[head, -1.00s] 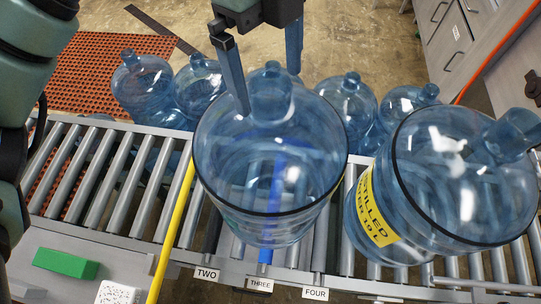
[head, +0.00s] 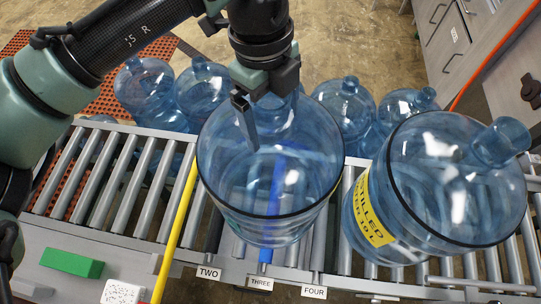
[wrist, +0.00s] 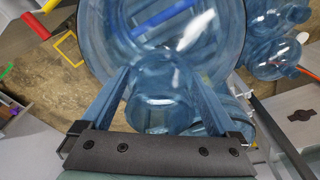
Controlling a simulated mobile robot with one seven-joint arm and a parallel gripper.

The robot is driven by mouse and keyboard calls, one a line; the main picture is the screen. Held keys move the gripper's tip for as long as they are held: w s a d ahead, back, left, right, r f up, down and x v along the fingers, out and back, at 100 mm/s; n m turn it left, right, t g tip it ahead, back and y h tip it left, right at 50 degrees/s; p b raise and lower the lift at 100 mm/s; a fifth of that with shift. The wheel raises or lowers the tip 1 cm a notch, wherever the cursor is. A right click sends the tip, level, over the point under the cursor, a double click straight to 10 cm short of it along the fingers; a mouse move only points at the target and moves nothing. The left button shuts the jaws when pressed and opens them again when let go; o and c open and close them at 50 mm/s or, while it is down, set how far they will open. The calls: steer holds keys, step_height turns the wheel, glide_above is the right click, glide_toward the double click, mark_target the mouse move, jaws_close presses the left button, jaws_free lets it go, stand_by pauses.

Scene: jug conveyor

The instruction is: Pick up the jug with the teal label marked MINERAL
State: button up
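A clear blue jug (head: 270,190) stands upright on the conveyor in the middle of the head view. No label on it shows from here, so I cannot tell if it is MINERAL. My gripper (head: 272,122) is low over its top, pointing down. In the wrist view, the open fingers of my gripper (wrist: 158,82) lie on either side of the jug's neck (wrist: 160,108). I cannot tell whether they touch it. A second jug (head: 450,180), to the right, has a yellow label (head: 370,212) reading DISTILLED.
The roller conveyor (head: 125,182) has a yellow bar (head: 178,225) across it, left of the middle jug. Small tags TWO, THREE and FOUR mark its front edge. Several more jugs (head: 147,85) stand behind it. A green block (head: 72,263) lies at front left.

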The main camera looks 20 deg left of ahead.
jaws_close()
steer(key=shift+r, duration=0.1)
stand_by(0.3)
